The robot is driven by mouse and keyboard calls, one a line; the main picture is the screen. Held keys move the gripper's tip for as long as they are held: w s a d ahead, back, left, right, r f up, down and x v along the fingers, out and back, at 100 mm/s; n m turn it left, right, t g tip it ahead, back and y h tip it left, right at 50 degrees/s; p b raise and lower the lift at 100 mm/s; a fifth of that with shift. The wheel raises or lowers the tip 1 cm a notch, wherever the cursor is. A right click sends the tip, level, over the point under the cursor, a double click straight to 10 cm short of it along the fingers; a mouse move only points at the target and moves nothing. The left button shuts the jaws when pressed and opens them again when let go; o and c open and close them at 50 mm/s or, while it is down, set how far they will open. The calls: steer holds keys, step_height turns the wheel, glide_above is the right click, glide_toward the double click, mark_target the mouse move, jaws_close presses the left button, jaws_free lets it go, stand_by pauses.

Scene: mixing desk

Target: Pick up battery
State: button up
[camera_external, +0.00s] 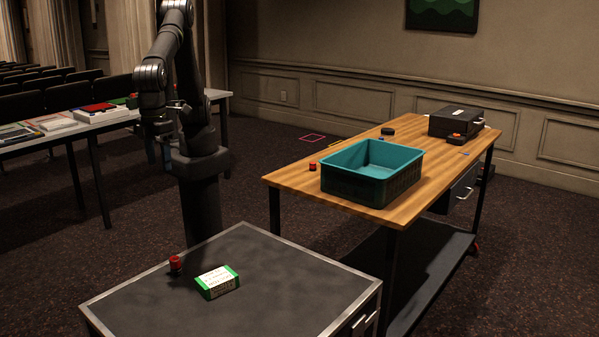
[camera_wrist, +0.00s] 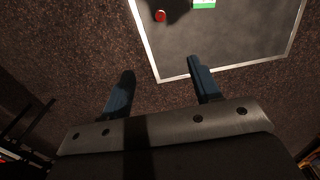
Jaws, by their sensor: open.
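A small red and dark cylinder (camera_external: 176,264), which may be the battery, stands upright on the dark table (camera_external: 270,290). In the wrist view its round red top (camera_wrist: 160,16) shows near the upper edge. A similar red cylinder (camera_external: 312,166) stands on the wooden desk beside the teal bin; I cannot tell which one is the battery. My gripper (camera_wrist: 160,68) is open with nothing between its two fingers. It hangs high, apart from both cylinders, and in the wrist view the speckled floor lies below it.
A green and white box (camera_external: 218,282) lies right of the cylinder on the dark table. The teal bin (camera_external: 372,188) looks empty on the wooden desk (camera_external: 290,181). A black case (camera_external: 458,121) sits at the desk's far end. Most of the dark table is clear.

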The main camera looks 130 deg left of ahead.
mark_target(175, 265)
steer(key=s+a+f+n+g+h, duration=0.2)
steer(key=s+f+n+g+h, duration=0.25)
steer(key=f+n, duration=0.4)
steer(key=s+a+f+n+g+h, duration=0.2)
steer(key=s+f+n+g+h, duration=0.25)
steer(key=f+n, duration=0.35)
steer(key=w+a+f+n+t+h, duration=0.1)
steer(key=a+f+n+t, duration=0.2)
steer(key=n, duration=0.4)
steer(key=w+a+f+n+t+h, duration=0.1)
steer(key=a+f+n+t, duration=0.3)
steer(key=n, duration=0.4)
steer(key=w+a+f+n+t+h, duration=0.1)
steer(key=w+a+f+n+t, duration=0.2)
steer(key=n, duration=0.5)
steer(key=shift+a+f+t+h, duration=0.2)
steer(key=shift+a+f+t, duration=0.15)
steer(key=shift+t, duration=0.3)
steer(key=shift+a+f+t+h, duration=0.2)
steer(key=shift+a+t, duration=0.1)
steer(key=shift+t, duration=0.35)
steer(key=x, duration=1.7)
steer(key=shift+d+r, duration=0.1)
steer(key=shift+r, duration=0.1)
steer(key=c, duration=1.1)
steer(key=shift+c, duration=0.2)
